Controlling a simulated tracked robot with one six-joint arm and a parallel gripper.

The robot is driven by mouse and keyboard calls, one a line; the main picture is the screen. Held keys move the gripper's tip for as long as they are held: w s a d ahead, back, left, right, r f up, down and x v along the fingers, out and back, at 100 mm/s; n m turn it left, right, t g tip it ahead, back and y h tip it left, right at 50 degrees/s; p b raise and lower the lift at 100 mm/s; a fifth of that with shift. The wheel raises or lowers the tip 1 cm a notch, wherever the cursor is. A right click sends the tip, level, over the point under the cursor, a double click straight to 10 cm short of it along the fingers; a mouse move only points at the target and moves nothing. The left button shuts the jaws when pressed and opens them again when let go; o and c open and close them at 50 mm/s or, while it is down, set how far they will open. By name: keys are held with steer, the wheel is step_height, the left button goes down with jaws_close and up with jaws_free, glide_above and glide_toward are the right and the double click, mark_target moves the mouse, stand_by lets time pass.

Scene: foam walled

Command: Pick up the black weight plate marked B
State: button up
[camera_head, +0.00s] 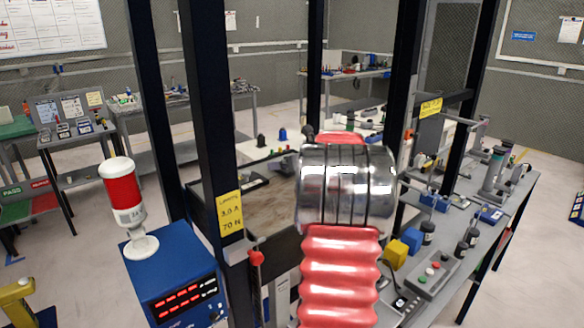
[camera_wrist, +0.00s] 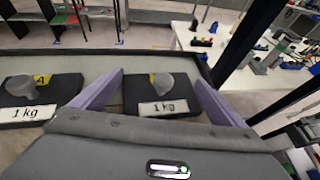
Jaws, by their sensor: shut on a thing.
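In the wrist view, a black weight plate (camera_wrist: 133,93) with a grey knob and a white "1 kg" label sits between the two purple fingers of my gripper (camera_wrist: 161,76). The fingers are shut on its left and right edges. A bit of yellow tag shows behind its knob, but its letter is hidden. A second black plate (camera_wrist: 66,88), also labelled "1 kg", lies to the left, outside the fingers, with a yellow tag I cannot read surely. I cannot tell whether the held plate is raised.
The plates are at a shallow tray (camera_head: 225,205) with a brown floor, framed by black posts (camera_head: 207,120). A blue box (camera_head: 172,270) with red digits and a red-white lamp stands left. A grey bench (camera_head: 510,205) with small parts is right.

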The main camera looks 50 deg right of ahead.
steer(key=c, duration=0.3)
steer(key=shift+r, duration=0.1)
steer(key=shift+r, duration=0.45)
steer(key=shift+c, duration=0.4)
step_height(320, 180, up, 9)
steer(key=shift+r, duration=0.1)
